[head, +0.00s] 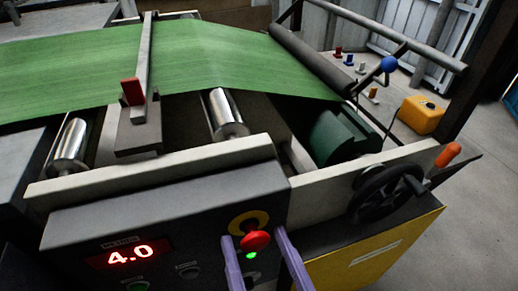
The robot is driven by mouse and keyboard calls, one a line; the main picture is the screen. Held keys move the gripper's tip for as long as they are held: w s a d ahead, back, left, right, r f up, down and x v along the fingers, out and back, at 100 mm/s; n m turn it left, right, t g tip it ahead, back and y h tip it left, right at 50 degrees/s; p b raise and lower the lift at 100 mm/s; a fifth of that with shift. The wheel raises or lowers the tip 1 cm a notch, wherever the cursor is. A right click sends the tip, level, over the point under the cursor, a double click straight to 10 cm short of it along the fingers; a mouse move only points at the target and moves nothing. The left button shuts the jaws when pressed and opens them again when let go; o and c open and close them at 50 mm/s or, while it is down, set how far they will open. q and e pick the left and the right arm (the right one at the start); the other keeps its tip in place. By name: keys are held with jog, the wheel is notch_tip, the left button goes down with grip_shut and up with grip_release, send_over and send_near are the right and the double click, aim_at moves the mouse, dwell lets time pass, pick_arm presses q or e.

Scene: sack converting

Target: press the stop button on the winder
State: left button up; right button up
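The winder's control panel (180,225) faces me at the lower middle. The red mushroom-shaped stop button (256,241) sits at its right end, with a yellow ring (249,222) behind it. My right gripper (254,235) comes up from the bottom edge with two purple fingers spread apart. In the picture the button shows between the fingertips, and nothing is held. I cannot tell how far the tips are from the panel or whether they touch the button. A small green light (252,255) glows just below the button. My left gripper is not in view.
A red display (130,254) on the panel reads 4.0. A green web (190,55) runs over the machine above metal rollers (224,113). A yellow box (419,115) is farther back.

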grip_shut()
dwell(0.4)
dwell(0.8)
